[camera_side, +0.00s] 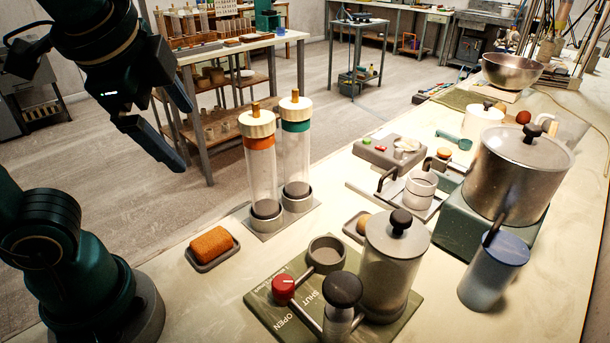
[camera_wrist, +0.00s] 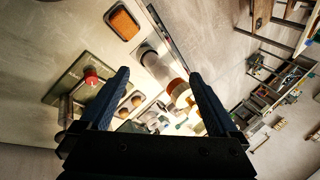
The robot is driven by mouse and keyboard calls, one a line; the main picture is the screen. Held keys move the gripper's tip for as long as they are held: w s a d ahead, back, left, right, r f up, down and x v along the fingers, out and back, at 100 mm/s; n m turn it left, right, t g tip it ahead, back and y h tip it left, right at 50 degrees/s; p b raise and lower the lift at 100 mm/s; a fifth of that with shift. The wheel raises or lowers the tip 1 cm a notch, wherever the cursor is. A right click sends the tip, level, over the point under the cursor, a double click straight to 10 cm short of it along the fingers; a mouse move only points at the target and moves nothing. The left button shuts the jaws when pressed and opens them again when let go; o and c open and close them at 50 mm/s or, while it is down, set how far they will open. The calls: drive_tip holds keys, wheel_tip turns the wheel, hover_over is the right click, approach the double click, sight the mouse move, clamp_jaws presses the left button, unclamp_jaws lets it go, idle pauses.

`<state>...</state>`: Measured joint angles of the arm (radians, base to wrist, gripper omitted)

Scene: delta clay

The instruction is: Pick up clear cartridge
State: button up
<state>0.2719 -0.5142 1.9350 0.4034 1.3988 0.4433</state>
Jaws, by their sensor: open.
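Two clear cartridges stand upright in dark cups on a small metal plate (camera_side: 250,222) at the bench's left edge in the side view. The nearer clear cartridge (camera_side: 261,178) has an orange band and a pale cap with a wooden knob. The other clear cartridge (camera_side: 296,158) has a teal band and stands just behind it to the right. My gripper (camera_side: 182,138) is open and empty, left of both and apart from them, tilted downward. In the wrist view the orange-banded cartridge (camera_wrist: 157,67) shows between the fingers of my gripper (camera_wrist: 159,76); the other cartridge is hard to make out.
An orange sponge (camera_side: 212,243) lies in a dark tray in front of the cartridges. A green board (camera_side: 262,313) with a red knob, a lidded metal canister (camera_side: 392,262) and a large pot (camera_side: 515,170) stand to the right. The space between my gripper and the cartridges looks clear.

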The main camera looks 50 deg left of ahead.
drive_tip(key=w+a+m+t+y, duration=0.2)
drive_tip(key=w+m+y, duration=0.15)
drive_tip(key=m, duration=0.65)
wheel_tip(320, 180, up, 3)
drive_tip(key=m+t, duration=0.5)
drive_tip(key=m, duration=0.6)
hover_over(255, 162)
drive_tip(key=s+d, duration=0.1)
drive_tip(key=s, duration=0.1)
drive_tip(key=shift+y, duration=0.35)
drive_tip(key=f, duration=1.1)
drive_tip(key=shift+d+f, duration=0.2)
drive_tip(key=shift+w+f, duration=0.1)
drive_tip(key=shift+f, duration=0.5)
drive_tip(key=shift+w+a+f, duration=0.1)
drive_tip(key=shift+a, duration=0.05)
drive_tip(key=shift+x, duration=2.35)
clamp_jaws()
